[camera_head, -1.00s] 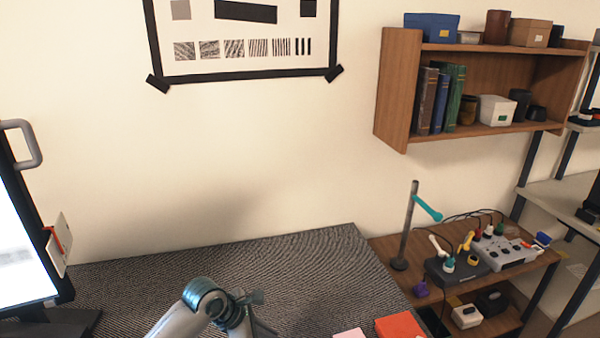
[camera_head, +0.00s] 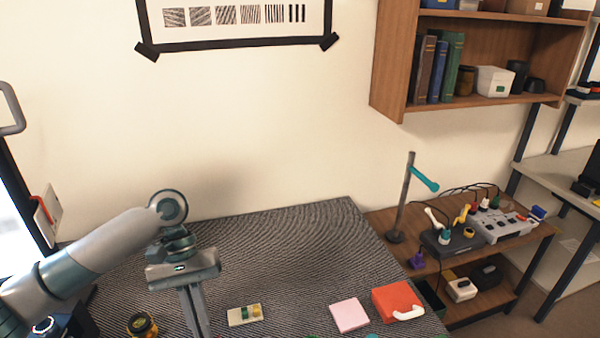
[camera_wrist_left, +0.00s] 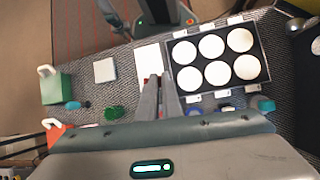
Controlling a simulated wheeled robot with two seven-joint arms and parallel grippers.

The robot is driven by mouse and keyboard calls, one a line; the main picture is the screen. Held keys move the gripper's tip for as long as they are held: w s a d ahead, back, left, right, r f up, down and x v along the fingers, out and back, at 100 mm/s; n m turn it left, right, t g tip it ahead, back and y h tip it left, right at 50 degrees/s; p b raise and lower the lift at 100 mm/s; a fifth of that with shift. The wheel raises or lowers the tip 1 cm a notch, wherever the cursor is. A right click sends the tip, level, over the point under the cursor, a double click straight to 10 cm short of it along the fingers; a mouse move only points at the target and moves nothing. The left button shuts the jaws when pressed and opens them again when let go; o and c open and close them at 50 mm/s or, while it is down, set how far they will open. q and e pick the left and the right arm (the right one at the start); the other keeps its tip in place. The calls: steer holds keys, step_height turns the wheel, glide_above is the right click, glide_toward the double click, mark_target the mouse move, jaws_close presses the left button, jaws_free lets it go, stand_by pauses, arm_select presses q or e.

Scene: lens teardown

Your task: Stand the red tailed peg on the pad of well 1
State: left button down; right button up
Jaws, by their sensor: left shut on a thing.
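My left gripper (camera_head: 198,325) reaches down over the striped mat in the head view. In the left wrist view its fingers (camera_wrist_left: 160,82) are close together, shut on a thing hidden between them. My right gripper is not seen clearly in any view.
A pink square (camera_head: 350,317) and a red box (camera_head: 392,297) with a white handle lie on the right of the mat. A small block with green and yellow parts (camera_head: 245,315) and a jar (camera_head: 142,326) stand nearer the gripper. The mat's back is clear.

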arm_select(q)
steer(key=shift+s+a+r+m+y, duration=0.4)
steer(key=shift+s+a+r+m, duration=0.35)
steer(key=shift+a+m, duration=0.15)
steer(key=shift+d, duration=0.15)
stand_by(0.4)
steer(key=d+f+n+t+h+p, duration=0.2)
steer(key=d+f+n+p, duration=0.3)
steer(key=d+n, duration=0.5)
steer(key=s+d+f+n+t+h+p, duration=0.1)
steer(key=d+f+n+t+p, duration=0.4)
steer(key=d+n, duration=0.5)
steer(key=shift+s+d+f+n+h+p, duration=0.25)
steer(key=shift+d+f+h+p, duration=0.35)
steer(key=shift+f, duration=0.75)
steer(key=shift+w+a+f, duration=0.1)
steer(key=shift+a, duration=0.05)
steer(key=w+a+f+p, duration=0.1)
steer(key=a+f, duration=0.1)
steer(key=a, duration=0.1)
steer(key=w+a+f+p, duration=0.1)
steer(key=a+f, duration=0.1)
steer(key=a, duration=0.2)
steer(key=w+a+f+p, duration=0.1)
steer(key=a+f, duration=0.2)
steer(key=a, duration=0.1)
steer(key=shift+w, duration=0.35)
